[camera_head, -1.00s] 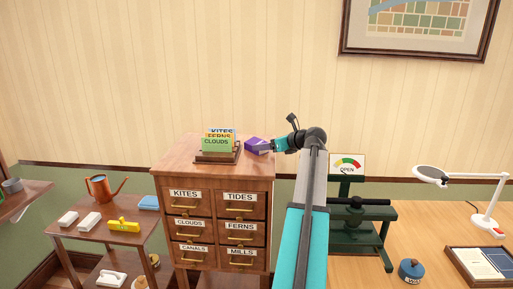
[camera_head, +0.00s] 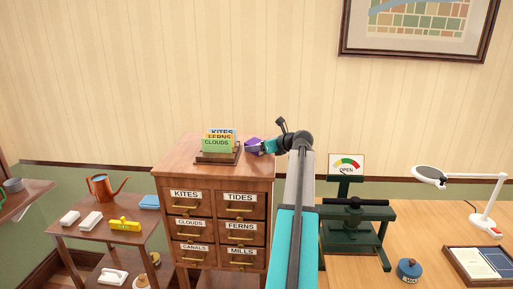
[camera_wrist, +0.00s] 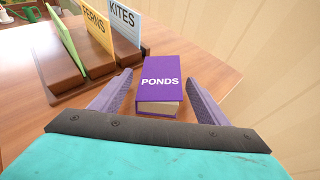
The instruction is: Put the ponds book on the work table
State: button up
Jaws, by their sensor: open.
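The purple ponds book (camera_wrist: 160,78) lies flat on top of the wooden card cabinet, its white title facing up in the wrist view. It also shows in the head view (camera_head: 252,144), partly hidden by my gripper. My gripper (camera_wrist: 160,97) is open, with one purple finger on each side of the book's near end. Gaps show between the fingers and the book. The work table (camera_head: 440,222) stands at the right in the head view.
A wooden card holder (camera_head: 217,158) with upright cards stands left of the book. The wall is close behind. A green press (camera_head: 354,228), a lamp (camera_head: 483,222), a blue-lidded pot (camera_head: 409,268) and a tray (camera_head: 483,262) occupy the work table, with bare wood between them.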

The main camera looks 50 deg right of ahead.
dwell(0.5)
jog(key=c, duration=1.3)
jog(key=shift+r, duration=0.1)
jog(key=shift+r+b, duration=0.6)
jog(key=shift+r, duration=0.95)
jog(key=s+a+b, duration=0.1)
jog(key=s+a, duration=0.2)
jog(key=a, duration=0.1)
jog(key=s+a+r+b, duration=0.1)
jog(key=s+a, duration=0.3)
jog(key=s+a+b, duration=0.1)
jog(key=s+a, duration=0.2)
jog(key=a, duration=0.1)
jog(key=shift+s+a+r, duration=0.15)
jog(key=shift+r, duration=0.2)
